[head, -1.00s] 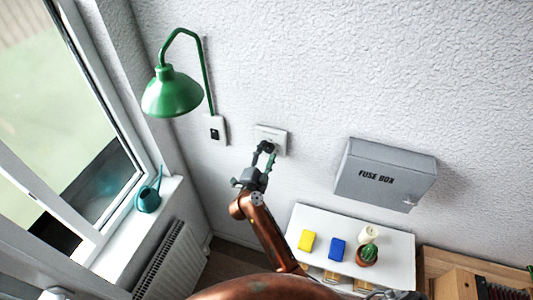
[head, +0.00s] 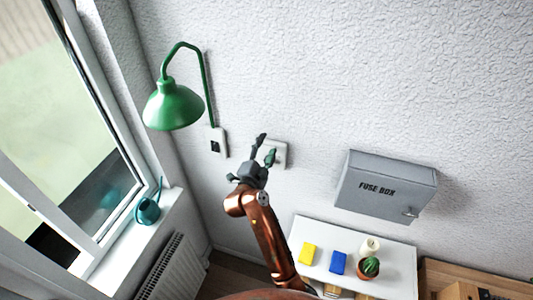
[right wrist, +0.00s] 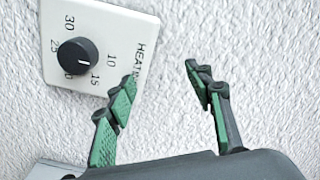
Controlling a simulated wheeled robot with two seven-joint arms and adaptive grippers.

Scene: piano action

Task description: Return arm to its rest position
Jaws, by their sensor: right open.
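My right arm (head: 266,232) reaches up from the bottom of the head view, copper-coloured. Its right gripper (head: 266,147) is open and empty in front of the wall, beside the white heating dial plate (head: 281,155). In the right wrist view the gripper (right wrist: 160,80) has its two green-padded fingers spread apart, with bare wall between them. The black heating knob (right wrist: 75,57) on its numbered plate is at upper left there, apart from the fingers, its pointer near 15. My left gripper is not in view.
A green lamp (head: 173,106) and a wall switch (head: 218,142) are left of the gripper. A grey fuse box (head: 386,186) is on the right. A white shelf (head: 313,231) below holds a yellow block, a blue block, a candle and a cactus. A teal watering can (head: 147,211) stands on the windowsill.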

